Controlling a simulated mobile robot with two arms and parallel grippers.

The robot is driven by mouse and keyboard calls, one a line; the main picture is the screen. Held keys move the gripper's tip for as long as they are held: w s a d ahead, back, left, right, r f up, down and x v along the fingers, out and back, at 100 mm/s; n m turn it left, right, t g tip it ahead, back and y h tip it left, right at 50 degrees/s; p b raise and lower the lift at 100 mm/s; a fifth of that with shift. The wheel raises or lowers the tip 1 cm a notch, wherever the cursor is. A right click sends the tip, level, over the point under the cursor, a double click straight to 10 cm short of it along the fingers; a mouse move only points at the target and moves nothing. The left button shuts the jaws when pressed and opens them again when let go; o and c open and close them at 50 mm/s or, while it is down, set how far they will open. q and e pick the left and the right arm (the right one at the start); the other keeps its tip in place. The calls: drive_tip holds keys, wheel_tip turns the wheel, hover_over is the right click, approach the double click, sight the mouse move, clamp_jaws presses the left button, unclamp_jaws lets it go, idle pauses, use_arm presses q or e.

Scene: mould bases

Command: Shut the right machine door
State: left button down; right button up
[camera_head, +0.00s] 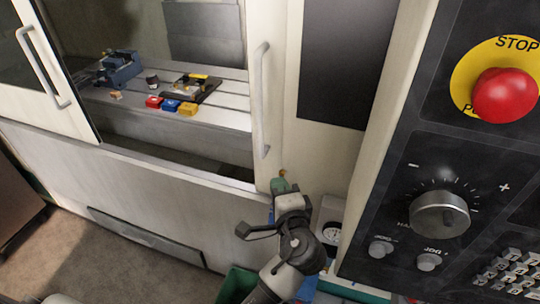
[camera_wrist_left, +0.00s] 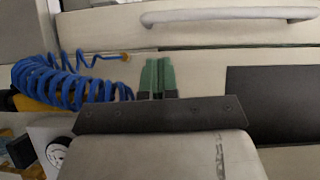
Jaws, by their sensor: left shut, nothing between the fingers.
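The right machine door (camera_head: 268,25) is a pale panel with a vertical grey handle (camera_head: 261,100). It stands slid to the right, leaving a wide opening into the machine. In the left wrist view the handle (camera_wrist_left: 230,14) runs across the top, beyond the fingertips. My left gripper (camera_head: 280,187) has green fingertips, shut with nothing between them, just below and right of the handle's lower end. In the left wrist view its fingers (camera_wrist_left: 157,76) are together, apart from the handle. I cannot tell whether they touch the door. My right gripper is not in view.
The left door (camera_head: 45,70) has its own handle. Inside, a slotted bed (camera_head: 220,117) carries a blue vise (camera_head: 119,67) and coloured blocks. A control panel with a red stop button (camera_head: 505,95) stands close on the right. A blue coiled hose (camera_wrist_left: 70,80) hangs beside the gripper.

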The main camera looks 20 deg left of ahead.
use_arm(q)
drive_tip(key=p+x, duration=0.3)
drive_tip(key=x, duration=0.7)
drive_tip(key=shift+r+p, duration=0.35)
drive_tip(key=shift+r, duration=0.25)
drive_tip(key=shift+d, duration=0.1)
